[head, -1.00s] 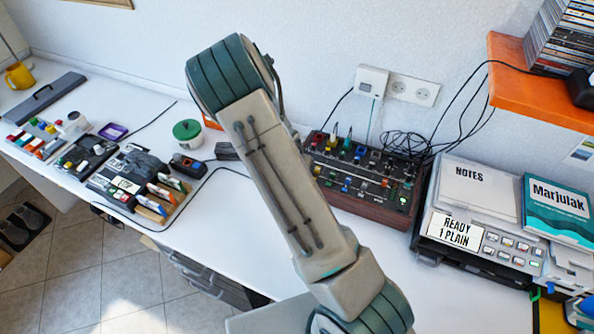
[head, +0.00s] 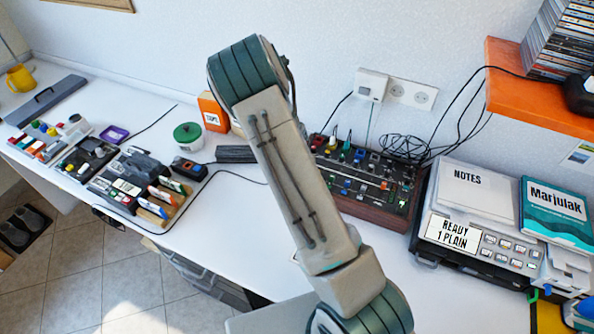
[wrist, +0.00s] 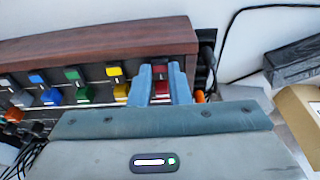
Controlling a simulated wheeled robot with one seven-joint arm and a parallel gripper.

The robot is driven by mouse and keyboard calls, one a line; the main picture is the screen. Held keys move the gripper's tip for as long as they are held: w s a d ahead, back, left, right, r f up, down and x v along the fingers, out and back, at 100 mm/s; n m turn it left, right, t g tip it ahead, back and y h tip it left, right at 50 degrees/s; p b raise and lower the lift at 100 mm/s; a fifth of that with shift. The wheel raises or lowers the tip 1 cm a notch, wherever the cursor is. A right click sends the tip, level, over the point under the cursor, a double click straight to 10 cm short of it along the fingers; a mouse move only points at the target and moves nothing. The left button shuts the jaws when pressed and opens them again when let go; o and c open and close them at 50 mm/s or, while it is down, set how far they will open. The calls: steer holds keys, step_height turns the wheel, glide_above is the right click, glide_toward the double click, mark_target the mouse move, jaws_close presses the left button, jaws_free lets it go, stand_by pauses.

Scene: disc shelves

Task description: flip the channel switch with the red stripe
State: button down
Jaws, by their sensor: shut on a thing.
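The mixer (head: 385,205) is a dark panel with wooden sides on the desk, partly covered by my arm in the head view. In the wrist view its wooden side (wrist: 90,42) runs across the top, with a row of coloured switches below. The red switch (wrist: 160,73) is at the right end of this row, beside the yellow one (wrist: 115,72). My gripper (wrist: 161,84) has its two blue fingers on either side of the red switch and is shut on it. The fingers hide part of the switch. My gripper is hidden in the head view.
Green (wrist: 73,75) and blue (wrist: 38,79) switches sit farther left along the row. Black cables (head: 405,147) lie behind the mixer. A printer (head: 470,215) stands close on its right. A green-lidded jar (head: 188,136) and an orange box (head: 213,113) stand left of my arm.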

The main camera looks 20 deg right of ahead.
steer(key=shift+w+d+g+y, duration=0.15)
steer(key=shift+g+y, duration=0.35)
steer(key=shift+g, duration=0.1)
steer(key=c, duration=1.6)
jaws_free()
steer(key=shift+c, duration=0.2)
steer(key=shift+r, duration=0.15)
step_height(320, 180, up, 14)
steer(key=s+b, duration=0.1)
steer(key=shift+a+f+b, duration=0.2)
steer(key=shift+a+b, duration=0.1)
steer(key=shift+a, duration=0.15)
